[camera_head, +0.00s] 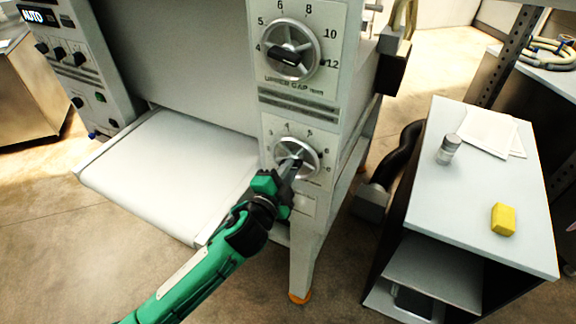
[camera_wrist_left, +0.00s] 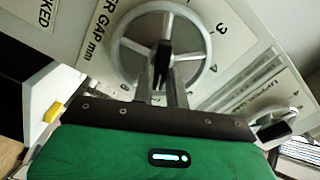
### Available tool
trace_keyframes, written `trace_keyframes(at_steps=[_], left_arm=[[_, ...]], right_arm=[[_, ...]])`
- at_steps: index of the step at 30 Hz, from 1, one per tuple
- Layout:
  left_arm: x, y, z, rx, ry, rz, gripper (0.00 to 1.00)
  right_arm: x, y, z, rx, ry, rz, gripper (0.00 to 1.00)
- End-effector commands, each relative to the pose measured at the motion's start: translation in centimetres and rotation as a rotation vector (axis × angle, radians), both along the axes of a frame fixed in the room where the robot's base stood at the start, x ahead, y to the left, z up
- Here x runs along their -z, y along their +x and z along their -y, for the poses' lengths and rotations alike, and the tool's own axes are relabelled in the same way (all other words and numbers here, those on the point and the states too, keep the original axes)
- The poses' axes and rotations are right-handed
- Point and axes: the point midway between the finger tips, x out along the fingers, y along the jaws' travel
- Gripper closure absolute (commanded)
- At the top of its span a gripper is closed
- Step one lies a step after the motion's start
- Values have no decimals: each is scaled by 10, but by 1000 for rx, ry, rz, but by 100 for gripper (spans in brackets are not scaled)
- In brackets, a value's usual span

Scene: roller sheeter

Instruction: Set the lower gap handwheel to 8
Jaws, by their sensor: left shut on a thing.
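The lower gap handwheel (camera_head: 308,153) is a silver spoked wheel on the white front panel of the machine, below the upper gap handwheel (camera_head: 291,50). My left gripper (camera_head: 293,168) reaches it from below left and is shut on its black grip handle. In the left wrist view the lower handwheel (camera_wrist_left: 203,55) fills the top middle, with the fingers closed around the black handle (camera_wrist_left: 162,57). Scale numbers show at its right, among them 3 and 4. Its set value is hidden. The upper handwheel's black handle points near 4. My right gripper is out of view.
At right a grey cart (camera_head: 470,200) carries papers (camera_head: 490,132), a small jar (camera_head: 447,149) and a yellow block (camera_head: 503,219). The floor in front is open.

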Motion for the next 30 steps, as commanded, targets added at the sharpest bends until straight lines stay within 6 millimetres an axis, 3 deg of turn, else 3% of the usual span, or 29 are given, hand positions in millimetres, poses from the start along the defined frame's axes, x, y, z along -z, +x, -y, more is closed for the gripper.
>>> trace_keyframes(at_steps=[15,30], left_arm=[[3,0,1,1,396,200,100],[6,-1,1,1,559,283,100]], right_arm=[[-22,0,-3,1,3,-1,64],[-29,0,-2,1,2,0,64]])
